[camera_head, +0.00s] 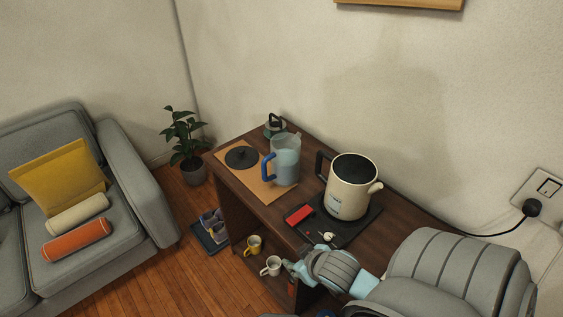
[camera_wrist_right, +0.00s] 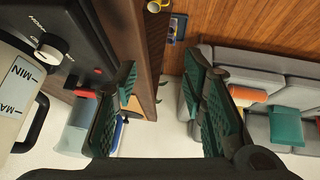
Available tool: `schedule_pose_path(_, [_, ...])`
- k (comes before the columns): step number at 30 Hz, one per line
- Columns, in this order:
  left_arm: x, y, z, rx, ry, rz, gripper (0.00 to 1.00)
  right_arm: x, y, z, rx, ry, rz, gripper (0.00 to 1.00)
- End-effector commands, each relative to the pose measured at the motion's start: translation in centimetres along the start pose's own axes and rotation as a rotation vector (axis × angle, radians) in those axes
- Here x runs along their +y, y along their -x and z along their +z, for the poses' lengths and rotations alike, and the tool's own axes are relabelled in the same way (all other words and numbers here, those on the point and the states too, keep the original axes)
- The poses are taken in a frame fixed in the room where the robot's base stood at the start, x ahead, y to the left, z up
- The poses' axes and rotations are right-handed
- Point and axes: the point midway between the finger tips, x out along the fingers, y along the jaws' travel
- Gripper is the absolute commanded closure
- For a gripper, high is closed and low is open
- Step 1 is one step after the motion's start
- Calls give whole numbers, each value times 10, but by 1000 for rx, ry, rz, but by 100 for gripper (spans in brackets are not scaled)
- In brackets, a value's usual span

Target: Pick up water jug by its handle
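The water jug (camera_head: 287,160) is pale blue and see-through, with a blue handle (camera_head: 267,168) on its left side. It stands upright on a tan board on the wooden cabinet. In the right wrist view the jug (camera_wrist_right: 78,128) shows at lower left, partly hidden by a finger, with its blue handle (camera_wrist_right: 117,132) seen beside the finger. My right gripper (camera_head: 294,270) is at the cabinet's front edge, nearer than the jug and well apart from it. In the right wrist view its fingers (camera_wrist_right: 163,85) are spread with nothing between them. My left gripper is not in view.
A cream kettle (camera_head: 350,187) stands on a black base right of the jug, with a red item (camera_head: 299,215) beside it. A black lid (camera_head: 242,157) lies on the board (camera_head: 262,187). A teal pot (camera_head: 273,126) stands behind. Mugs (camera_head: 254,245) sit on the lower shelf.

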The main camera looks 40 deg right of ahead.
Motion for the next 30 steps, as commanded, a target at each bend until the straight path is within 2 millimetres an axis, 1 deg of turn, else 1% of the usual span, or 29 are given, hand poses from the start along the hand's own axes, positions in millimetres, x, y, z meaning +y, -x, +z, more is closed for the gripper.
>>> schedule_pose_path(1, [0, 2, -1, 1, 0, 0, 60, 19, -7, -20, 73, -5, 15, 62])
schedule_pose_path(3, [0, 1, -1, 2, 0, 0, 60, 41, -19, -48, 184, -27, 14, 62])
schedule_pose_path(6, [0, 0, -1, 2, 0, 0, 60, 70, -29, -83, 319, -54, -8, 62])
schedule_pose_path(9, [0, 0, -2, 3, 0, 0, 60, 98, -31, -116, 434, -72, -46, 62])
schedule_pose_path(12, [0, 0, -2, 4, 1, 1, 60, 121, -27, -146, 525, -82, -93, 62])
schedule_pose_path(13, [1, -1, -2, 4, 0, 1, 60, 126, -26, -152, 545, -85, -106, 62])
schedule_pose_path(15, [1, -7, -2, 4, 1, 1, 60, 132, -26, -163, 577, -88, -129, 62])
schedule_pose_path(17, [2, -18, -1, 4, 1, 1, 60, 133, -31, -168, 589, -93, -136, 62])
schedule_pose_path(20, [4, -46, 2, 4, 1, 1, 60, 130, -48, -172, 590, -93, -137, 62])
schedule_pose_path(21, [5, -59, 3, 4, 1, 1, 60, 129, -55, -175, 592, -95, -137, 62])
schedule_pose_path(24, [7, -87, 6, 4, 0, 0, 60, 126, -73, -187, 592, -96, -139, 62])
schedule_pose_path(25, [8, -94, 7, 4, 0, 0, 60, 126, -81, -192, 593, -101, -135, 62])
schedule_pose_path(27, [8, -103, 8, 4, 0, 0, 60, 124, -90, -203, 591, -100, -139, 62])
schedule_pose_path(30, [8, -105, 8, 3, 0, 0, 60, 123, -97, -212, 587, -98, -137, 62])
